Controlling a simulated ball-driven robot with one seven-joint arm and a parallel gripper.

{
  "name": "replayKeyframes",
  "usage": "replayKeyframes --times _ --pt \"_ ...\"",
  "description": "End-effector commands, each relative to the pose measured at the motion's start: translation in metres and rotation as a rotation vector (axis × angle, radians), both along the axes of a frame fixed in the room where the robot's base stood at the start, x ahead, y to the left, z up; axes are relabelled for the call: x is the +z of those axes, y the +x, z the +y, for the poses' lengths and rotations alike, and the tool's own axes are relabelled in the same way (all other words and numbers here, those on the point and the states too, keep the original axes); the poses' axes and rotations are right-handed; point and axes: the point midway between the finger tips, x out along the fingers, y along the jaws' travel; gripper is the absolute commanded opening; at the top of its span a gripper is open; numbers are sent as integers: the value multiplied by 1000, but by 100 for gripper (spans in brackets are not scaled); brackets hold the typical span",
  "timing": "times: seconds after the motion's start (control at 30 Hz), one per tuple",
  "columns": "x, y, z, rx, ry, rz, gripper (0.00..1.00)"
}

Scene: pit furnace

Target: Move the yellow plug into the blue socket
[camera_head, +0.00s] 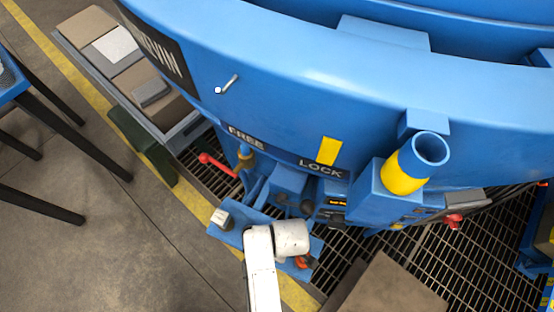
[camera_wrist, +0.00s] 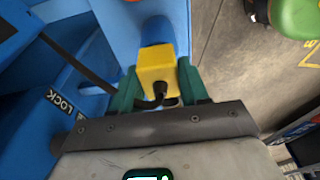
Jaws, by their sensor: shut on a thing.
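The yellow plug (camera_wrist: 156,66) is a block with a black cable at its near side, in the middle of the wrist view. My gripper (camera_wrist: 158,78) is shut on it, one green finger on each side. A rounded blue piece (camera_wrist: 156,30) lies directly beyond the plug, in line with it. I cannot tell whether it is the blue socket or part of the plug, nor how far the plug is seated. In the head view my white arm reaches over a blue shelf (camera_head: 235,222) at the furnace's foot. The plug and fingers cannot be made out there.
The large blue furnace (camera_head: 300,75) fills the head view. A red-handled lever (camera_head: 217,163) and a yellow-banded blue tube (camera_head: 404,172) stick out from it. A brown box (camera_head: 392,290) stands on the grating. A green rounded object (camera_wrist: 295,18) is at the wrist view's upper right.

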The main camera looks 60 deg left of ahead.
Motion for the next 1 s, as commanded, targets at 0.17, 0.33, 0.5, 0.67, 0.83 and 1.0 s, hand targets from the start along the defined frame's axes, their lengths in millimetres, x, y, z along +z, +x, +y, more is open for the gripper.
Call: replayKeyframes --times 0.17,0.33,0.5,0.67,0.83,1.0 --pt "-4 0 0 0 0 -1 13" --pt "-7 0 0 0 1 0 13" --pt "-10 0 0 0 1 0 13" --pt "-10 0 0 0 0 -1 55" --pt "-10 0 0 0 0 0 55" --pt "-2 0 -1 0 0 0 55"
